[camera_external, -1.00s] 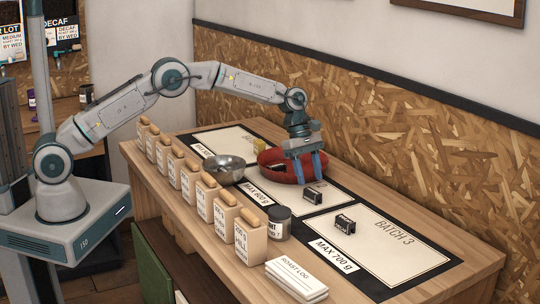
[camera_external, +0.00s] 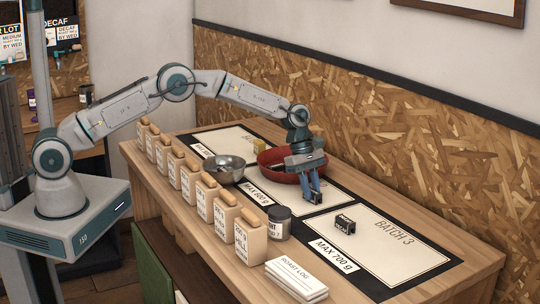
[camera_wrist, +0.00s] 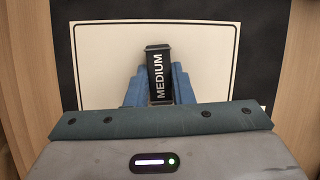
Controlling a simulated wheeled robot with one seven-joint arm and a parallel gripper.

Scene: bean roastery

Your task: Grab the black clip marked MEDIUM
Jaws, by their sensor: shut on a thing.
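The black clip marked MEDIUM (camera_wrist: 157,72) is between the two blue fingers of my gripper (camera_wrist: 158,88) in the wrist view, with its white lettering facing the camera. My gripper is shut on it. In the external view my gripper (camera_external: 312,192) is low over the middle batch card, and its fingers mostly hide the clip. Whether the clip touches the card cannot be told.
Another black clip (camera_external: 345,225) stands on the BATCH 3 card (camera_external: 385,245). A red bowl (camera_external: 285,170) is just behind my gripper, and a metal bowl (camera_external: 224,169) is to the left. A dark-lidded jar (camera_external: 279,222) and several wooden-topped containers (camera_external: 250,240) line the front.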

